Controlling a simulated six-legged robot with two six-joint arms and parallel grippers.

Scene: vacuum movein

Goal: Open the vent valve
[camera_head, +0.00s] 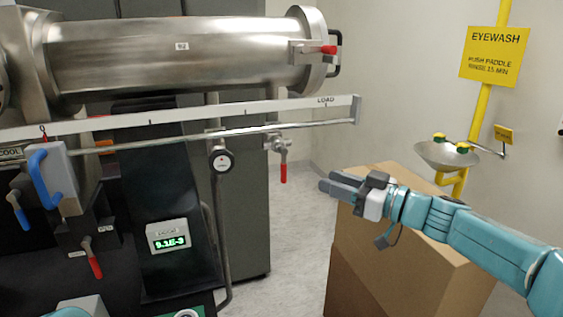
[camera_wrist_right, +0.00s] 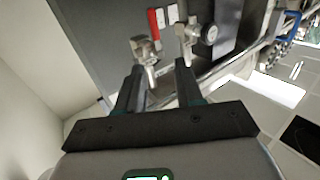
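A small metal valve (camera_head: 279,144) with a red lever (camera_head: 284,172) pointing down hangs at the right end of a thin pipe, beside a round gauge (camera_head: 221,161). Its label is not readable, so I cannot confirm that it is the vent valve. My right gripper (camera_head: 326,184) is to the right of and slightly below this lever, apart from it. In the right wrist view my right gripper (camera_wrist_right: 158,75) has its fingers apart with nothing clearly held; metal fittings (camera_wrist_right: 146,50) and a red lever (camera_wrist_right: 155,24) show beyond them. My left gripper is not in view.
Other levers are red (camera_head: 328,50) on the steel chamber (camera_head: 170,52), red (camera_head: 95,266) and blue (camera_head: 20,215) at left. A cardboard box (camera_head: 355,262) stands below my right arm. A yellow eyewash station (camera_head: 447,155) is at right. A display (camera_head: 168,238) reads 9.1E-3.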

